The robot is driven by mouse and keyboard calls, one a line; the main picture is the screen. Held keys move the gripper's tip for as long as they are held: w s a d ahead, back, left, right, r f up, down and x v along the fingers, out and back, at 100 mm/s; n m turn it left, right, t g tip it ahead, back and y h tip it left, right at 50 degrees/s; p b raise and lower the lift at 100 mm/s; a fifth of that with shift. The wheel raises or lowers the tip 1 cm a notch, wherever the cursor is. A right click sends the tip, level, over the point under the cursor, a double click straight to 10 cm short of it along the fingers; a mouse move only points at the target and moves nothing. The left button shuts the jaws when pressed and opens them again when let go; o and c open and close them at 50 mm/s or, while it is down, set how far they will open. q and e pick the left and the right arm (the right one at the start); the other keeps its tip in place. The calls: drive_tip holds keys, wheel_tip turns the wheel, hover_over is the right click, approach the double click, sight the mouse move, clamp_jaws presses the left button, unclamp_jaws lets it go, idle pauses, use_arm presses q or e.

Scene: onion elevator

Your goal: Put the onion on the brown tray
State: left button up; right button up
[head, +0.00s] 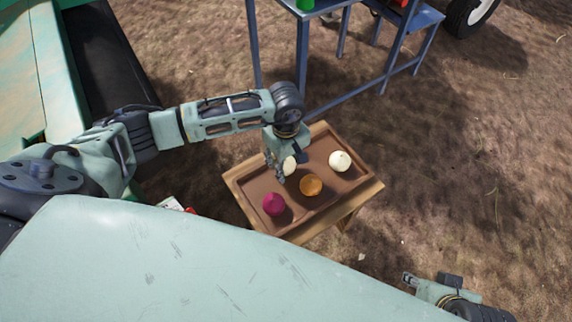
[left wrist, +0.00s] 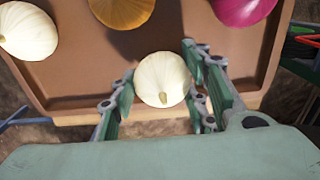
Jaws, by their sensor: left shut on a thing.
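My left gripper (head: 281,168) is shut on a white onion (left wrist: 162,80), with its fingers on either side of it in the left wrist view. In the head view this onion (head: 289,165) is partly hidden by the gripper. It is over the brown tray (head: 292,203), near the tray's edge; I cannot tell whether it touches the tray. A second white onion (head: 340,161), an orange onion (head: 311,186) and a purple onion (head: 273,204) lie apart on the tray. My right gripper (head: 408,281) is low at the right, away from the tray; its fingers are too small to read.
The tray rests on a small wooden table (head: 345,212). A blue metal frame (head: 350,98) stands behind it. A green machine (head: 45,80) is at the left, and a wheel (head: 468,14) shows at the top right. Bare ground lies open to the right.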

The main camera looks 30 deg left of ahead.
use_arm(q)
drive_tip(key=shift+f, duration=0.7)
drive_tip(key=shift+f, duration=0.1)
drive_tip(key=o, duration=1.2)
